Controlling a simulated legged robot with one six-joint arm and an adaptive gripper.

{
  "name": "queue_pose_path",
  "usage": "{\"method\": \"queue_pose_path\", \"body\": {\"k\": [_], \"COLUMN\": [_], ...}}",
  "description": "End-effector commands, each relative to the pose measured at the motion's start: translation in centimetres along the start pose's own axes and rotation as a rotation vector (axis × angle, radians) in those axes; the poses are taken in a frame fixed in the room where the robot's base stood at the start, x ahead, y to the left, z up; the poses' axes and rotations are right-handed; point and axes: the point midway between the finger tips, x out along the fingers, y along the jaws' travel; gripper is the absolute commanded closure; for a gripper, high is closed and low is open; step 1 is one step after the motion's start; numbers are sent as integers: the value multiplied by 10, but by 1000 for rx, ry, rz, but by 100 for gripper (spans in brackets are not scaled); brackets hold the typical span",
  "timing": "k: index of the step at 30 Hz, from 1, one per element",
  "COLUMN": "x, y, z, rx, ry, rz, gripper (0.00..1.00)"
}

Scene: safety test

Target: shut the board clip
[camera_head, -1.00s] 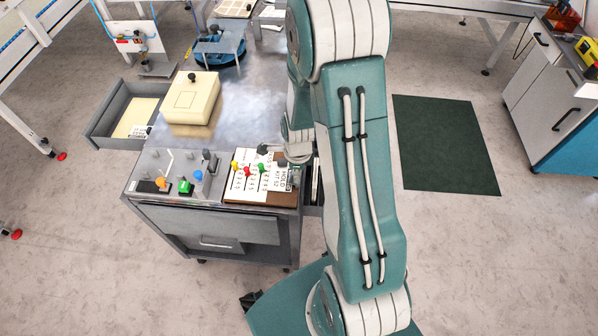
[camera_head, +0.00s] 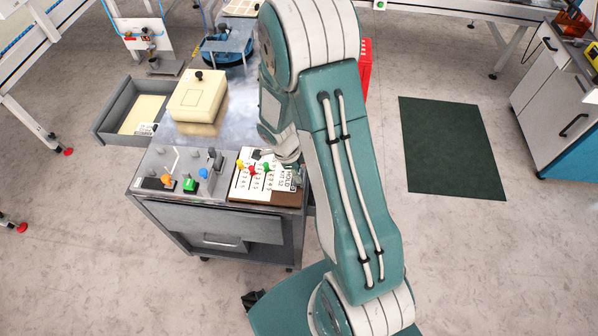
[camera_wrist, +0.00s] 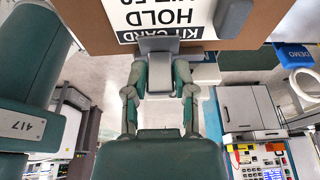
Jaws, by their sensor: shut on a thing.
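The brown board (camera_head: 282,201) lies at the right front of the steel bench. It carries a white kit card (camera_head: 287,181) and a sheet with coloured pins. In the wrist view the board (camera_wrist: 90,35) fills the top, and the card (camera_wrist: 165,22) reads HOLD. A grey board clip (camera_wrist: 158,44) overlaps the card's edge. My gripper (camera_wrist: 161,78) is shut on its grey tab at the board's edge. In the head view my gripper (camera_head: 286,150) is at the board's back right, partly hidden by my arm. How far the clip is closed cannot be told.
A switch panel with a green button (camera_head: 190,185) sits left of the board. A cream box (camera_head: 197,97) stands behind. An open drawer (camera_head: 112,130) juts out at the bench's left. The floor around the dark green mat (camera_head: 452,147) is clear.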

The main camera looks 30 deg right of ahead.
Motion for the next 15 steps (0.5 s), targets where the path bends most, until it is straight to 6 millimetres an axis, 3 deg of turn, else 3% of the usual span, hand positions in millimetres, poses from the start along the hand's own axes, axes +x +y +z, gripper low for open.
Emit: {"method": "queue_pose_path", "body": {"k": [12,13,15], "x": [-2,-2,-2], "y": [-3,-3,-3], "z": [2,2,2], "rx": [-1,-1,-1], "ry": [-2,-2,-2], "rz": [-10,-10,-9], "gripper": [100,57,31]}}
